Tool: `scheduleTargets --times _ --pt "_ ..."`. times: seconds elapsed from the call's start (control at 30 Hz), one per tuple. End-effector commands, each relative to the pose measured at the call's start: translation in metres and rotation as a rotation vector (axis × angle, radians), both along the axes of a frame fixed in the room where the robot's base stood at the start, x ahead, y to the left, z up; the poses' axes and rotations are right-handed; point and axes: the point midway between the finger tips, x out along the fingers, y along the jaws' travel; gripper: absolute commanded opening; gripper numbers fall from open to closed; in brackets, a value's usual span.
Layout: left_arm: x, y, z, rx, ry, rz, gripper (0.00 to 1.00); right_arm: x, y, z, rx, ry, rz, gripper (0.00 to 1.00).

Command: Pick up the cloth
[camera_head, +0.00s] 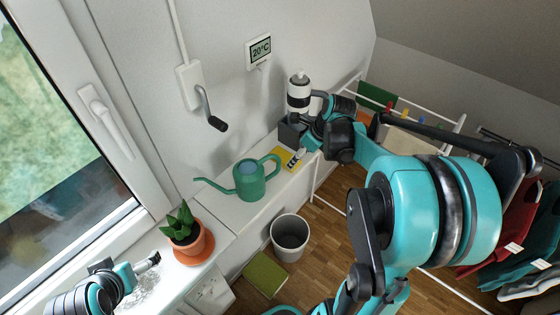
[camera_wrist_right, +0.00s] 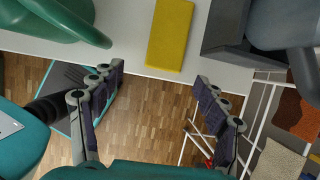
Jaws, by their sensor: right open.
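A flat yellow cloth (camera_head: 283,155) lies on the white sill between the green watering can and a dark grey box; it also shows in the right wrist view (camera_wrist_right: 170,35). My right gripper (camera_head: 301,157) is at the sill's front edge, beside the cloth and partly over it in the head view. In the right wrist view my right gripper (camera_wrist_right: 158,82) is open and empty, its fingers spread wider than the cloth, which lies ahead of the gap. My left gripper (camera_head: 130,268) is at the lower left near the plant; its jaw state is unclear.
The green watering can (camera_head: 250,182) stands left of the cloth. The grey box (camera_head: 290,136) with a canister stands right of it. A potted plant (camera_head: 187,238) is at the sill's near part. A bin (camera_head: 290,238) and drying rack (camera_head: 318,170) stand below.

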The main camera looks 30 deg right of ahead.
Motion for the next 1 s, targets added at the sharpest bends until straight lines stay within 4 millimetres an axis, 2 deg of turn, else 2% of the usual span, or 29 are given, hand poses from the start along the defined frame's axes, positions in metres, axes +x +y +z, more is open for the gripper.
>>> scheduleTargets --times 0.33,0.43,0.6,0.63,0.67,0.8,0.93,0.97,1.0 --pt "0.0 0.0 -0.025 0.0 0.0 0.0 1.0 0.016 -0.001 -0.045 -0.002 -0.001 0.005 0.74" --pt "0.0 0.0 -0.026 0.0 0.0 0.0 1.0 0.018 0.001 -0.051 -0.003 -0.001 0.004 0.74" --pt "0.0 0.0 -0.025 0.0 0.0 0.0 1.0 0.018 0.0 -0.049 -0.002 -0.001 0.003 0.74" --pt "0.0 0.0 -0.025 0.0 0.0 0.0 1.0 0.018 0.0 -0.049 -0.002 -0.001 0.003 0.71" --pt "0.0 0.0 -0.025 0.0 0.0 0.0 1.0 0.018 0.0 -0.049 -0.002 -0.001 0.003 0.64" --pt "0.0 0.0 -0.025 0.0 0.0 0.0 1.0 0.018 0.0 -0.049 -0.002 -0.001 0.003 0.27" --pt "0.0 0.0 -0.025 0.0 0.0 0.0 1.0 0.018 0.0 -0.049 -0.002 -0.001 0.003 0.25" --pt "0.0 0.0 -0.025 0.0 0.0 0.0 1.0 0.018 0.0 -0.049 -0.002 -0.001 0.003 0.21" --pt "0.0 0.0 -0.025 0.0 0.0 0.0 1.0 0.018 0.0 -0.049 -0.002 -0.001 0.003 0.21"
